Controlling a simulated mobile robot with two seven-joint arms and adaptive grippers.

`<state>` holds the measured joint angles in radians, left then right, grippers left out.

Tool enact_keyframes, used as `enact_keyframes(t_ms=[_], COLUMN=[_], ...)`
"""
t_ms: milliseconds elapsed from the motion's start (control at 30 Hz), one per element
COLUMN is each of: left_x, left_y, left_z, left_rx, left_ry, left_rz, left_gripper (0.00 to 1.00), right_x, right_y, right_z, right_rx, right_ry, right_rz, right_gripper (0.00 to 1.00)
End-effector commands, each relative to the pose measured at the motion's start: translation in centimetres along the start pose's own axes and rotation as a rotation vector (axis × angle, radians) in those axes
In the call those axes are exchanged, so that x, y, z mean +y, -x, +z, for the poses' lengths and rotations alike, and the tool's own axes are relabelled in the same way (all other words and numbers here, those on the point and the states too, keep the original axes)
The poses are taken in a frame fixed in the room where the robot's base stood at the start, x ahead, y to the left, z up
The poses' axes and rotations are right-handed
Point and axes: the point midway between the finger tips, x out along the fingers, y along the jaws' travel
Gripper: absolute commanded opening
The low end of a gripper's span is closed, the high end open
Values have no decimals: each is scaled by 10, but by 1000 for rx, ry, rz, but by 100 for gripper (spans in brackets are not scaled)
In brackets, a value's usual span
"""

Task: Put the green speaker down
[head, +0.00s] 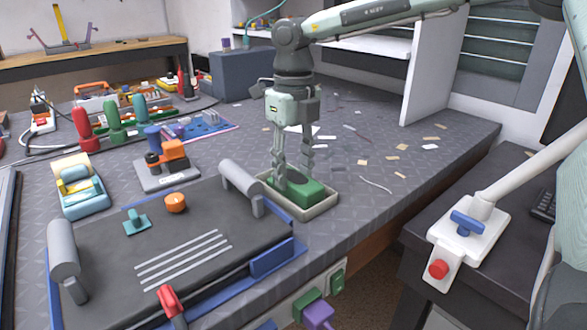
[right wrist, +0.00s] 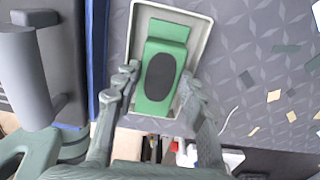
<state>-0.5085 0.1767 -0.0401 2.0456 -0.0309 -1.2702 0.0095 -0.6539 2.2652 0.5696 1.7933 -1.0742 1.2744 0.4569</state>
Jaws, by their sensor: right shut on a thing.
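The green speaker (head: 306,193) sits within a shallow pale tray (head: 322,211) on the bench. In the right wrist view the speaker (right wrist: 160,76) is a green block with a dark oval on its face, inside the tray's (right wrist: 134,20) rim. My right gripper (head: 293,177) points straight down over the tray, its fingers shut on the speaker. In the right wrist view the fingers (right wrist: 158,90) lie on either side of the speaker. I cannot tell whether the speaker touches the tray floor. My left gripper is not in view.
A dark panel with grey handles (head: 165,240) lies left of the tray. Screwdrivers with red (head: 83,130) and green (head: 112,122) handles stand farther back. Paper scraps (head: 392,158) are scattered on the bench to the right. A white device with a red knob (head: 462,236) is at the right.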

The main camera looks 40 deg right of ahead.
Motion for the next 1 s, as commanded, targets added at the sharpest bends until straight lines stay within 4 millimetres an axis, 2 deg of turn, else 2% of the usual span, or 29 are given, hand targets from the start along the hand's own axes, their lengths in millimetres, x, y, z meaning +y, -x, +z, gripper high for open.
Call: enact_keyframes(t_ms=[67,100,267,633,667,733,1000], left_x=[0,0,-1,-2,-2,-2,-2], left_y=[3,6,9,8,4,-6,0], left_z=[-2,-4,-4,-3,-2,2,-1], left_rx=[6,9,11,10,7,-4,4], left_ry=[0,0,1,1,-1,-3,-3], left_rz=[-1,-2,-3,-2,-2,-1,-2], left_gripper=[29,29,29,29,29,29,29], right_x=[0,0,0,0,0,0,0], right_y=[-1,-1,-1,3,4,13,73], right_z=[0,0,0,0,0,1,1], right_rx=[-1,-1,0,0,0,-4,-5], right_ry=[0,0,0,0,0,0,0], right_rz=[0,0,0,0,1,-1,-2], right_gripper=[5,43,61,61,61,61,61])
